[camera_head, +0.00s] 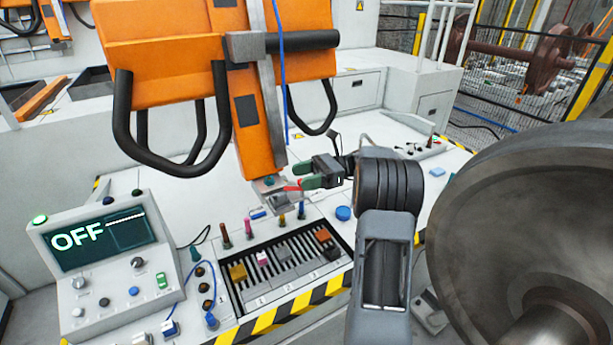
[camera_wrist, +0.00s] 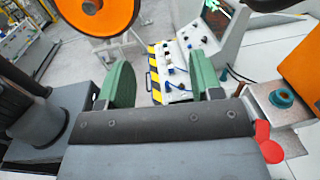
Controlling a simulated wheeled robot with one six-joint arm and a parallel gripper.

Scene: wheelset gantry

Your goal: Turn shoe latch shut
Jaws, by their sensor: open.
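The shoe (camera_head: 268,187) is a grey metal block at the lower end of the orange hanging arm (camera_head: 238,115). A red latch lever (camera_head: 293,187) sits at the shoe's right side. In the wrist view, the shoe (camera_wrist: 283,100) carries a teal round knob, and the red latch (camera_wrist: 267,143) shows below it. My gripper (camera_head: 310,176) has green fingers and is just right of the latch. In the wrist view, my gripper (camera_wrist: 162,82) is open with nothing between its fingers. The latch is outside the jaws, to the right of the right finger.
A control console (camera_head: 105,250) with a screen reading OFF stands at lower left. A slotted tray (camera_head: 285,262) with coloured pieces lies below the shoe. Black looped handles (camera_head: 170,160) hang from the orange frame. A large grey wheel (camera_head: 530,220) fills the right side.

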